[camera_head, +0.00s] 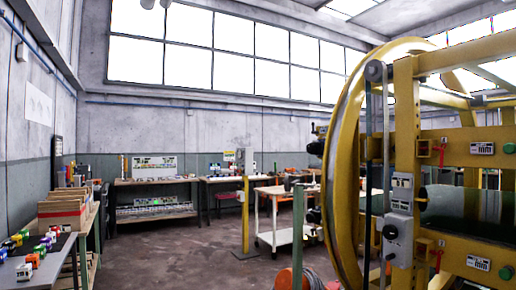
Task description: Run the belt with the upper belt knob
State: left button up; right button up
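The yellow ring machine stands at the right, with a large upright ring (345,150) and a yellow frame. A grey control box (397,238) is fixed to the frame post and has a round black knob (390,232) on its front. A smaller labelled box (402,183) sits just above it. Which knob is the upper belt knob is too small to tell. A dark green belt-like surface (465,203) lies between the yellow beams at the right. Whether it moves cannot be told. Neither of my grippers is in view.
An orange round object (285,280) stands low before the ring. A yellow post (245,215) and a white cart (268,238) stand left of the machine. Workbenches line the back wall. A table (45,272) with small coloured items is at left. The middle floor is clear.

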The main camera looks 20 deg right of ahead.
aim_at(311, 148)
jog(key=u, duration=0.3)
jog(key=i, duration=1.55)
jog(key=z, duration=0.75)
jog(key=i, duration=1.35)
jog(key=z, duration=1.15)
